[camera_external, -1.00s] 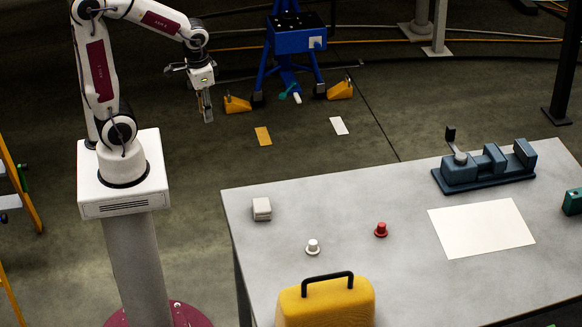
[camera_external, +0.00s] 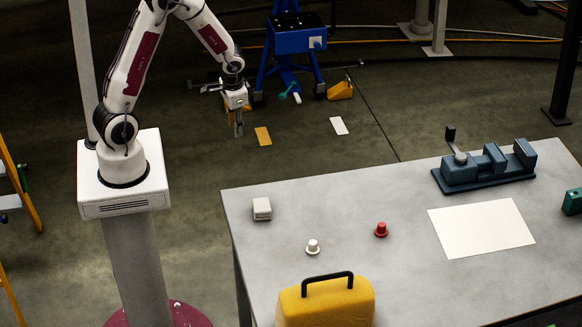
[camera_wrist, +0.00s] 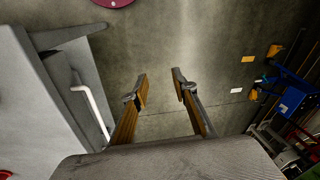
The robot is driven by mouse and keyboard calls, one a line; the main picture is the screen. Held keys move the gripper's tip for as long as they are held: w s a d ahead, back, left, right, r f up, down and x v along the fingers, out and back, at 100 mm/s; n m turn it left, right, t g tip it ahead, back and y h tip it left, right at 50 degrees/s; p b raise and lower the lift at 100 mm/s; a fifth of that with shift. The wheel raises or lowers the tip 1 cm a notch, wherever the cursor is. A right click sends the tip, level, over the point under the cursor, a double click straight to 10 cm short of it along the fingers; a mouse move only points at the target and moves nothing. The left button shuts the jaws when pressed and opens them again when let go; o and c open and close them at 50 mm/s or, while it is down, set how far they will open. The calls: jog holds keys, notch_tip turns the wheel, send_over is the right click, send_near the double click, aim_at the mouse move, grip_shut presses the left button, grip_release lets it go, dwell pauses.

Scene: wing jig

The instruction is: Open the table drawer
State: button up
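The grey table (camera_external: 300,205) stands at the right in the external view; its drawer is not visible there. In the wrist view the table (camera_wrist: 25,110) fills the left side. A white bar handle (camera_wrist: 92,108) runs along the table's side, on what looks like the drawer front (camera_wrist: 72,95). My gripper (camera_external: 239,131) hangs pointing down beyond the table's far left corner, apart from it. In the wrist view my gripper (camera_wrist: 160,78) has its two fingers spread with nothing between them, to the right of the handle.
On the table are a small white box (camera_external: 262,209), a white button (camera_external: 313,247), a red button (camera_external: 381,230), a yellow case (camera_external: 326,303), a blue vise-like device (camera_external: 485,167) and a white sheet (camera_external: 482,228). A blue stand (camera_external: 290,42) is behind.

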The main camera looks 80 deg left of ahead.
jog(key=w+d+f+n+t+h, duration=0.1)
jog(key=w+f+t+h, duration=0.15)
jog(key=w+f, duration=0.75)
jog(key=w+d+f+n+t+h, duration=0.1)
jog(key=w+f+t+h, duration=0.15)
jog(key=f, duration=1.65)
jog(key=w+d+n+t+h, duration=0.1)
jog(key=w+d+t+h, duration=0.2)
jog(key=d, duration=0.4)
jog(key=w+d+r+n+t+h, duration=0.1)
jog(key=d+r+h, duration=0.1)
jog(key=r, duration=0.4)
jog(key=w+d+r+n+t+h, duration=0.1)
jog(key=d+r+t+h, duration=0.1)
jog(key=r, duration=0.4)
jog(key=shift+w+d+h, duration=0.25)
jog(key=shift+d+h, duration=0.1)
jog(key=shift+h, duration=0.35)
jog(key=shift+x, duration=3.9)
jog(key=shift+r, duration=0.1)
